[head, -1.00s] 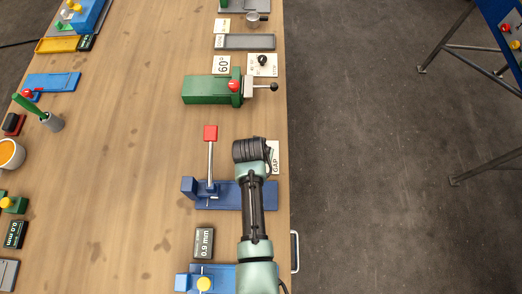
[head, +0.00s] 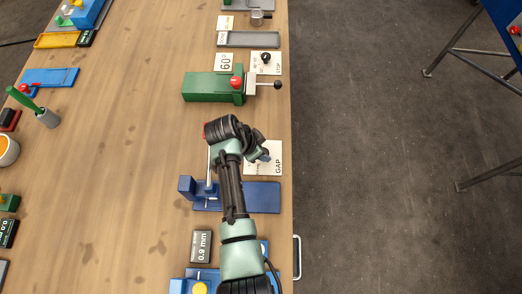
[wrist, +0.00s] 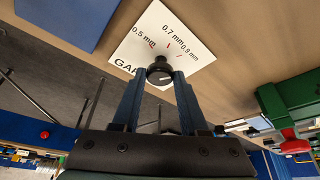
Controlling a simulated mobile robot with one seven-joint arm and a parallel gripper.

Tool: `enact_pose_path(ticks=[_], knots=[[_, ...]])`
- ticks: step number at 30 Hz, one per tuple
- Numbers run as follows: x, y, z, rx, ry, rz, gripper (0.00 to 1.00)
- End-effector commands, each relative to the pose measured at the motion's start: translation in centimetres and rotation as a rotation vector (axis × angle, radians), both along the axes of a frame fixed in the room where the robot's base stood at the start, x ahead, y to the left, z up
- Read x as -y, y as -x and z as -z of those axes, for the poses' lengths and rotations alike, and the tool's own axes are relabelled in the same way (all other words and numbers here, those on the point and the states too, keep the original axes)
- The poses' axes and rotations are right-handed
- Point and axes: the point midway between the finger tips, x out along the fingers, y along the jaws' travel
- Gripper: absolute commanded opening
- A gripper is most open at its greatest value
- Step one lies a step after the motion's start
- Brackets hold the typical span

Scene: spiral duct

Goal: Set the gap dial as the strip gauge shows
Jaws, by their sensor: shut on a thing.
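The gap dial is a black knob (wrist: 160,72) on a white GAP card (wrist: 200,55) marked 0.5 mm, 0.7 mm and 0.9 mm with small red ticks. My gripper (wrist: 160,74) is shut on the knob, one blue-grey finger on each side. A pale line shows on the knob's face, but I cannot tell which mark it points to. In the head view the GAP card (head: 276,160) lies at the table's right edge; my gripper (head: 262,156) is over it and hides the knob. The strip gauge (head: 202,246) is a dark display reading 0.9 mm.
A blue fixture (head: 262,197) with an upright lever stands in front of the card, its red top mostly behind my arm. A green fixture (head: 210,86) with a red knob stands beyond. The middle of the table (head: 120,150) is clear.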

Motion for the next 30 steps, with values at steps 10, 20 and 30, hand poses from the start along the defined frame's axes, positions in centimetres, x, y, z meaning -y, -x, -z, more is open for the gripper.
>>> enact_pose_path(ticks=[10, 20, 30], knots=[[-0.08, 0.08, 0.09, -0.003, -0.003, 0.026, 0.00], [-0.08, 0.07, 0.09, -0.003, -0.002, 0.025, 0.65], [-0.07, 0.02, -0.01, -0.002, -0.001, 0.025, 0.72]])
